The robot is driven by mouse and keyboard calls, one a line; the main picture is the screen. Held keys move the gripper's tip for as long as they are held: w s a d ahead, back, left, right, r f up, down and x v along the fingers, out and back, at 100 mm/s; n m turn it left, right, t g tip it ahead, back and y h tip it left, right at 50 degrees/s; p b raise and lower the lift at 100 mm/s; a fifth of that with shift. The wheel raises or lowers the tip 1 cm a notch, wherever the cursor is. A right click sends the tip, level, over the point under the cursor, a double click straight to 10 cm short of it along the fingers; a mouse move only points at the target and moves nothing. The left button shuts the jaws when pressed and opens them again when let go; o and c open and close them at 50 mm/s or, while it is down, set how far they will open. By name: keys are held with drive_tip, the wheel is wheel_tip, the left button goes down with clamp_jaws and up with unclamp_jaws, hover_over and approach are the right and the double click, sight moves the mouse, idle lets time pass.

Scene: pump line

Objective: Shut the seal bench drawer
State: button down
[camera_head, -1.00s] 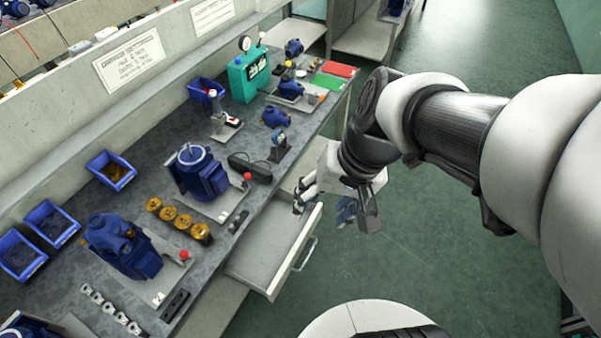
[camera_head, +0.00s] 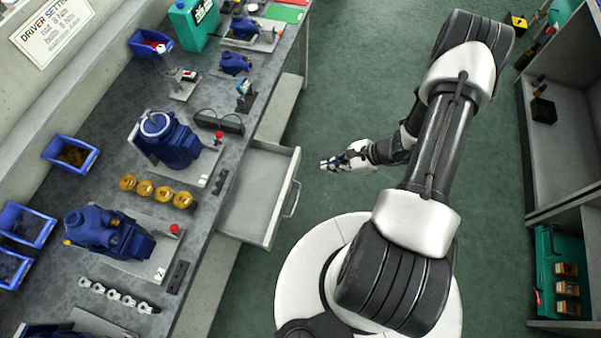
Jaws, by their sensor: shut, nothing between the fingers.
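The seal bench drawer (camera_head: 250,189) stands pulled out from under the grey workbench (camera_head: 105,285). It looks empty, with a pale floor and a thin bar handle (camera_head: 292,198) on its front. My gripper (camera_head: 324,165) is shut and empty. In the picture it is to the right of the drawer front, over the green floor, apart from the handle. Its exact height against the drawer cannot be told.
Blue pumps (camera_head: 168,140), several brass rings (camera_head: 145,188) and blue bins (camera_head: 72,155) stand on the bench. A shelf unit (camera_head: 570,130) with a green case (camera_head: 562,275) stands at the right. The floor between is clear.

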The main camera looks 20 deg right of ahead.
wheel_tip(320, 180, down, 6)
drive_tip(key=s+f+m, duration=0.1)
drive_tip(key=s+m, duration=0.2)
drive_tip(key=b, duration=0.2)
approach(290, 184)
wheel_tip(290, 184, down, 4)
drive_tip(key=s, duration=0.1)
drive_tip(key=shift+w+a+t, duration=0.3)
drive_tip(key=shift+w+a, duration=1)
drive_tip(key=shift+w, duration=0.05)
drive_tip(key=w+a+b, duration=0.1)
drive_tip(key=w+a, duration=0.2)
drive_tip(key=a, duration=0.1)
drive_tip(key=w+a+b, duration=0.1)
drive_tip(key=w+a, duration=0.2)
drive_tip(key=a, duration=0.2)
drive_tip(key=w+a+b, duration=0.2)
drive_tip(key=w+a, duration=0.2)
drive_tip(key=shift+a+f, duration=0.1)
drive_tip(key=shift+a, duration=0.1)
drive_tip(key=shift+w+a, duration=0.45)
drive_tip(key=shift+a, duration=0.05)
drive_tip(key=shift+d, duration=0.1)
